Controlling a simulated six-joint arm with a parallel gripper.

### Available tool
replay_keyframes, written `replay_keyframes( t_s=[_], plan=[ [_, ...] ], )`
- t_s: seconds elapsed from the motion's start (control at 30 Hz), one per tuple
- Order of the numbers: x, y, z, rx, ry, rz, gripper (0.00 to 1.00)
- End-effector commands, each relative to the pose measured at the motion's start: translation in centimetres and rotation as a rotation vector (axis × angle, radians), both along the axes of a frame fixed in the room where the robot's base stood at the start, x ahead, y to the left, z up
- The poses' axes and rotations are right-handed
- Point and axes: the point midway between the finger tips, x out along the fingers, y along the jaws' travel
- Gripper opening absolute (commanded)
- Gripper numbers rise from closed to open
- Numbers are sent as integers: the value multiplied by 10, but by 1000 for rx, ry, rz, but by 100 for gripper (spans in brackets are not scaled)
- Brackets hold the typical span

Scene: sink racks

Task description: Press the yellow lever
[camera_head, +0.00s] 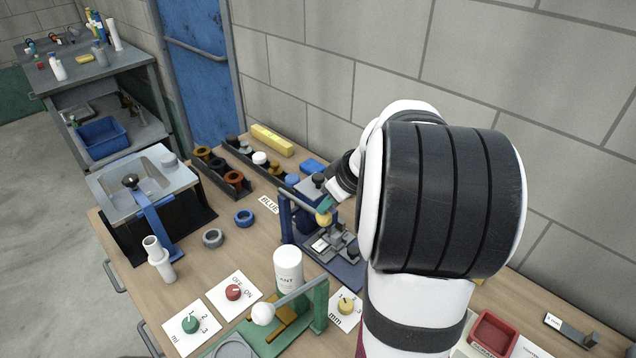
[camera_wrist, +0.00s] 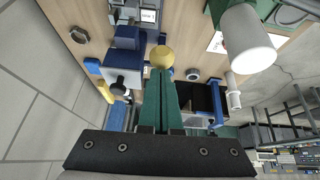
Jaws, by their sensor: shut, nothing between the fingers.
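The yellow lever shows as a yellow ball knob (camera_head: 323,219) on an arm of the blue press stand (camera_head: 288,220). The knob also shows in the wrist view (camera_wrist: 162,57), right at my fingertips. My gripper (camera_head: 327,205) is shut and empty, its green fingers together (camera_wrist: 160,76). In the head view the tips are just above the knob. I cannot tell whether they touch it. My arm hides part of the stand's right side.
A green press with a white ball knob (camera_head: 263,313) stands in front, beside a white canister (camera_head: 288,268). Dial cards with a red knob (camera_head: 233,292) and a green knob (camera_head: 190,324) lie at front left. A red tray (camera_head: 494,334) is at front right. The wall is close behind.

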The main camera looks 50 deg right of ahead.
Motion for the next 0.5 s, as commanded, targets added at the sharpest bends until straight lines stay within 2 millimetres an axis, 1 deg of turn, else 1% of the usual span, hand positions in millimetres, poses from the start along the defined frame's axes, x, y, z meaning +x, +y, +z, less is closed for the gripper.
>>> replay_keyframes(
  t_s=[0.2, 0.5],
  plan=[
    [-7, 1, -23, 3, 5, 2, 0],
    [-10, 1, -45, 3, 6, 3, 0]
  ],
)
